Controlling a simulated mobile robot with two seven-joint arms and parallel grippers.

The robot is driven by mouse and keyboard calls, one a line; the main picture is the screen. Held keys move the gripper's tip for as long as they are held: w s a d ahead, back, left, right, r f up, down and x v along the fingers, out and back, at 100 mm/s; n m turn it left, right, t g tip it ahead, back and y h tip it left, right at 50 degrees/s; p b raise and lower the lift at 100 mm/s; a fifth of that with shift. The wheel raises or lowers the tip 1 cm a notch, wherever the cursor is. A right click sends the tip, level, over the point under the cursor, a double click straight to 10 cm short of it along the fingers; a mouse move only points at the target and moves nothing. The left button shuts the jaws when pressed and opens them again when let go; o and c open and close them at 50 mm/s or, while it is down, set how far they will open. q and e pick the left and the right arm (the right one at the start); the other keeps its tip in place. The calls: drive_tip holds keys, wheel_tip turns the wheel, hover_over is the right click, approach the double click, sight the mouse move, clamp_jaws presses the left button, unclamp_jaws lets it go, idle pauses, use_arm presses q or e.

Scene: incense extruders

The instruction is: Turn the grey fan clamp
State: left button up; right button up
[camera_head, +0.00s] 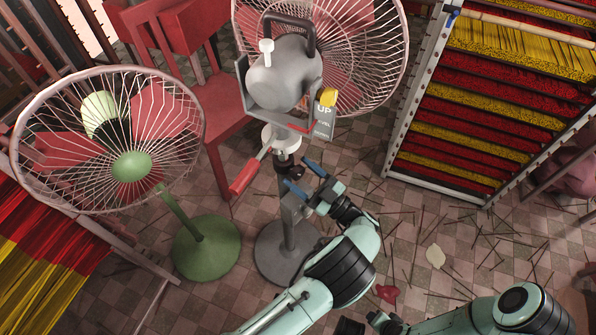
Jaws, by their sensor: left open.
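The grey fan (283,75) stands upright at the centre, its motor housing above a pole and round grey base (283,252). A pale clamp collar (280,139) sits on its pole below the housing. A lever with a red handle (244,176) slants down and left from this collar. My left gripper (302,177) is open, with blue-tipped fingers just below and right of the collar, beside the pole. The fingers look apart from the red handle. My right arm is at the lower right; its gripper (368,324) is at the bottom edge, and its jaws are unclear.
A green fan (131,166) stands at left, its cage near the red handle. A red chair (212,100) is behind. A rack of red and yellow incense (480,140) stands at right. Thin sticks litter the tiled floor (470,260).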

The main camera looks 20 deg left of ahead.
use_arm(q)
drive_tip(key=v, duration=1.2)
drive_tip(key=shift+f, duration=0.1)
